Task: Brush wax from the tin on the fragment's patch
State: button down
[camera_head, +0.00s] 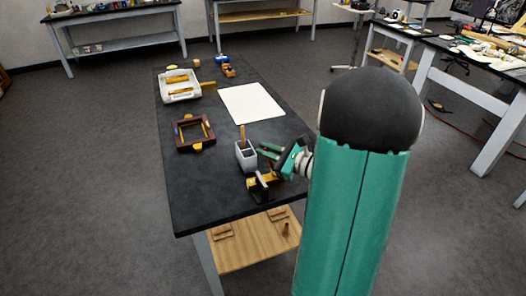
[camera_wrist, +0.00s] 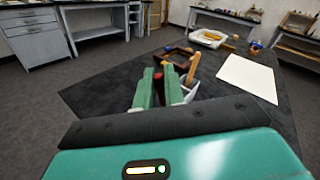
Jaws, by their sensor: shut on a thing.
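My gripper (camera_head: 268,152) is low over the near right of the dark table, beside a grey holder. Its green fingers (camera_wrist: 153,86) also show in the wrist view, close together on a small thing with red and yellow (camera_wrist: 158,76); most of that thing is hidden. The grey holder (camera_head: 246,157) stands left of the fingers with a wooden handle (camera_head: 242,134) upright in it. A brown frame with gilt-yellow parts (camera_head: 194,132), perhaps the fragment, lies farther left. I cannot make out the wax tin or a patch.
A black and yellow thing (camera_head: 262,186) lies just below my gripper. A white sheet (camera_head: 251,103) lies flat beyond the holder. A pale tray with yellow pieces (camera_head: 180,86) and small blue and orange things (camera_head: 226,66) are at the far end. The near left tabletop is bare.

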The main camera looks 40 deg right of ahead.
jog(key=shift+s+d, duration=0.2)
jog(key=shift+d, duration=0.35)
dwell(0.8)
jog(key=shift+r, duration=0.15)
jog(key=shift+r, duration=2.9)
